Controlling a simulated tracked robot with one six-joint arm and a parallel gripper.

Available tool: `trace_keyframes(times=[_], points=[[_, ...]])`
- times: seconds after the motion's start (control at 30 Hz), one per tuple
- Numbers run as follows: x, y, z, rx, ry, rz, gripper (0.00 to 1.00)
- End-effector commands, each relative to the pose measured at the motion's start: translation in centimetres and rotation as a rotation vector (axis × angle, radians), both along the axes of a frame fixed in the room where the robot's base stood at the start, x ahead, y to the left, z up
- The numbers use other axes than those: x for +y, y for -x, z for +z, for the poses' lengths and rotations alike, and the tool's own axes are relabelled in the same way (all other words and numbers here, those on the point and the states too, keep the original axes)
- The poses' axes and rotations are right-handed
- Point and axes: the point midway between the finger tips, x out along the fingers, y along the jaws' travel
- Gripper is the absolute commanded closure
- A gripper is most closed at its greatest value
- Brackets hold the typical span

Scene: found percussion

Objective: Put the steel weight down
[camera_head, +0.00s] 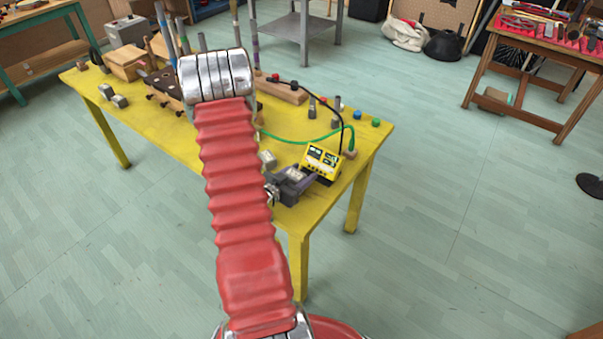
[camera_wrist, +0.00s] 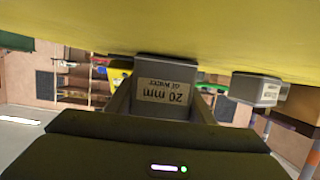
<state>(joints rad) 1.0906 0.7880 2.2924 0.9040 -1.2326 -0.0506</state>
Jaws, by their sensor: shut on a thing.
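In the wrist view, which is upside down, my gripper (camera_wrist: 161,97) is shut on a grey block, the steel weight (camera_wrist: 162,73). In the head view the yellow table (camera_head: 330,205) stands in front of me.
A similar labelled grey block (camera_wrist: 255,89) is to the right in the wrist view.

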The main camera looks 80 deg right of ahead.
Motion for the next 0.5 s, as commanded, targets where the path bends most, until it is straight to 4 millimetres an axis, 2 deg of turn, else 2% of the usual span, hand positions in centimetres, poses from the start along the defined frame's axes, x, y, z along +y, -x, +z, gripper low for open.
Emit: trace_keyframes(times=[0.3,0.33,0.5], points=[[-0.06,-0.01,-0.07,0.0,0.002,0.0,0.94],[-0.01,0.0,-0.17,0.0,0.0,0.0,0.51],[-0.01,0.0,-0.14,0.0,0.0,0.0,0.39]])
